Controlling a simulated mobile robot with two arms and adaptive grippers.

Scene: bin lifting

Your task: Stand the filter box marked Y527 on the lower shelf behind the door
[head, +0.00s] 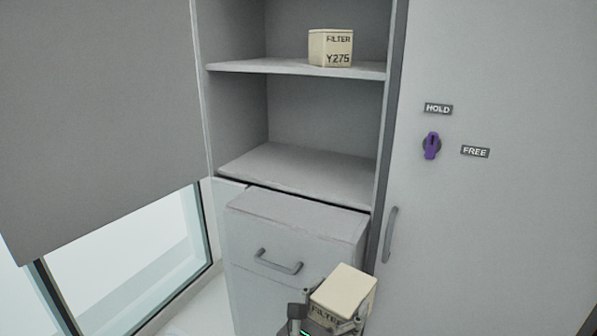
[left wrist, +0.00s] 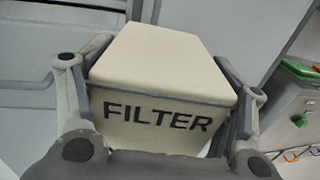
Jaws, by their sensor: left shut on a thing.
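My left gripper (head: 332,318) is shut on a cream filter box (head: 344,290) at the bottom of the head view. In the left wrist view the box (left wrist: 160,70) sits between the two fingers, with FILTER on its near face; its number is hidden. The lower shelf (head: 300,172) is bare and lies above and beyond the held box. A second cream box marked Y275 (head: 330,48) stands on the upper shelf (head: 290,67). A large grey panel (head: 95,100), which looks like an open door, is at the left. My right gripper is not in view.
A drawer (head: 290,228) with a handle juts out below the lower shelf. The closed door (head: 500,230) at the right has a purple knob (head: 432,146) between HOLD and FREE labels and a handle (head: 390,235). A window (head: 125,265) is at lower left.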

